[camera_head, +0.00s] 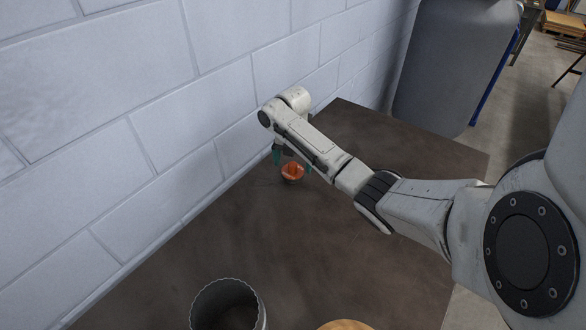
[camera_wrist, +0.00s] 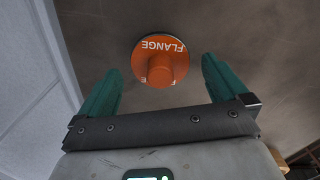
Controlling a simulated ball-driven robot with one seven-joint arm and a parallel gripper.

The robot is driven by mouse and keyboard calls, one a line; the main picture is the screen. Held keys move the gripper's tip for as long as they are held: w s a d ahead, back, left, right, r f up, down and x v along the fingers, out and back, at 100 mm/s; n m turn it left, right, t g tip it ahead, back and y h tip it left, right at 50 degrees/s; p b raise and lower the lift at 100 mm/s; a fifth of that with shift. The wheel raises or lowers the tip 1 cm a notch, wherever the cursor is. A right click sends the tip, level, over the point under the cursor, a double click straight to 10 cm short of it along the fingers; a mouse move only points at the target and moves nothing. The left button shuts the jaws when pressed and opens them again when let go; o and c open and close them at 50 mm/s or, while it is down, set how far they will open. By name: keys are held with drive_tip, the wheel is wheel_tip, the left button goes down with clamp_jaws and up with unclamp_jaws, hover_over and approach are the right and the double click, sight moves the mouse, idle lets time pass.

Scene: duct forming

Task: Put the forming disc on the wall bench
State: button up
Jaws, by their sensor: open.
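The forming disc, an orange disc (camera_wrist: 161,60) marked "FLANGE" with a round knob in its middle, lies on the dark brown bench top (camera_head: 310,245) close to the wall. It shows small and partly covered in the head view (camera_head: 292,172). My gripper (camera_wrist: 161,68) has green fingers, spread wide with nothing between them that they touch. In the wrist view the fingers stand on either side of the disc, with the knob lined up between the tips. The gripper is at the disc in the head view too (camera_head: 291,163). The exact height gap cannot be told.
A white block wall (camera_head: 150,130) runs along the bench's left side. A dark ribbed cylinder (camera_head: 228,305) and a round wooden piece (camera_head: 345,325) are at the near edge of the view. A large grey bin (camera_head: 450,65) stands beyond the bench. The middle of the bench is clear.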

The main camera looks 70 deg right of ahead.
sight(294, 164)
wheel_tip(294, 164, up, 9)
drive_tip(key=shift+f+b, duration=0.1)
drive_tip(key=shift+b, duration=0.25)
drive_tip(key=shift+s, duration=0.1)
